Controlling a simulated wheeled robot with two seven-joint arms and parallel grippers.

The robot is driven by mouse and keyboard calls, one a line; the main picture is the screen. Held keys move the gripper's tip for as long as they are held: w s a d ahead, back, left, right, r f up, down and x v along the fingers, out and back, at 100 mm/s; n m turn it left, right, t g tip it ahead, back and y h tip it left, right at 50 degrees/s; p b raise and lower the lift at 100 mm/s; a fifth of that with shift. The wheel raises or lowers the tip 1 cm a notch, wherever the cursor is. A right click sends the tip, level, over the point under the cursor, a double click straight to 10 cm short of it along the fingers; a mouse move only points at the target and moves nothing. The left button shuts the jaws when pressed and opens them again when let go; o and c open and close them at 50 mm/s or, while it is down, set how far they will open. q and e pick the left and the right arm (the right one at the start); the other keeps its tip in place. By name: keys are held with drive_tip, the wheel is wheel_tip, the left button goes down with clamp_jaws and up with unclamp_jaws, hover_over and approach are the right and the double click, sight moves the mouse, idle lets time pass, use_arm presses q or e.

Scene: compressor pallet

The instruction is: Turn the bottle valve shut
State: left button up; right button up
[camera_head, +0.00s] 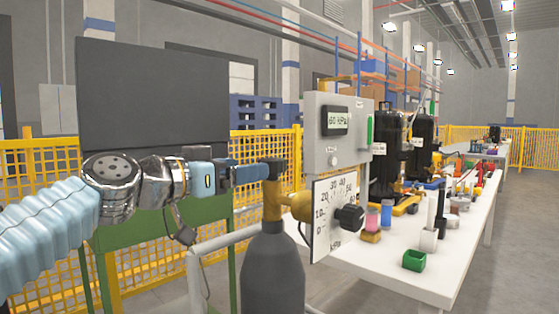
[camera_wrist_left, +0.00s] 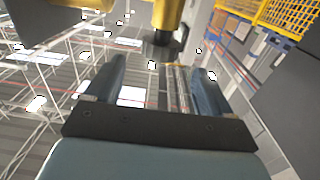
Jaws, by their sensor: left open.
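A dark grey gas bottle (camera_head: 272,270) stands upright in the foreground of the head view. Its brass valve (camera_head: 271,204) carries a small dark handwheel (camera_head: 273,166) on top. My left gripper (camera_head: 262,173) comes in from the left at handwheel height, its fingers reaching up to it in the picture. In the left wrist view, the open fingers (camera_wrist_left: 160,70) have an empty gap. The dark handwheel (camera_wrist_left: 160,45) and brass valve (camera_wrist_left: 168,12) lie just beyond the fingertips; I cannot tell whether they touch. My right gripper is not in view.
A kPa dial plate (camera_head: 333,212) with a black knob (camera_head: 349,217) sits right of the valve. Behind it is a grey box (camera_head: 338,150) with a digital display. A white table (camera_head: 400,275) holds cups and small parts. Yellow fencing (camera_head: 40,185) stands behind.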

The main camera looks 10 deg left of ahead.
sight(278, 164)
use_arm(q)
drive_tip(key=p+x, duration=0.2)
drive_tip(key=x, duration=0.8)
drive_tip(key=shift+w+d+p, duration=0.15)
drive_tip(key=shift+w+p, duration=0.05)
drive_tip(key=shift+p, duration=0.2)
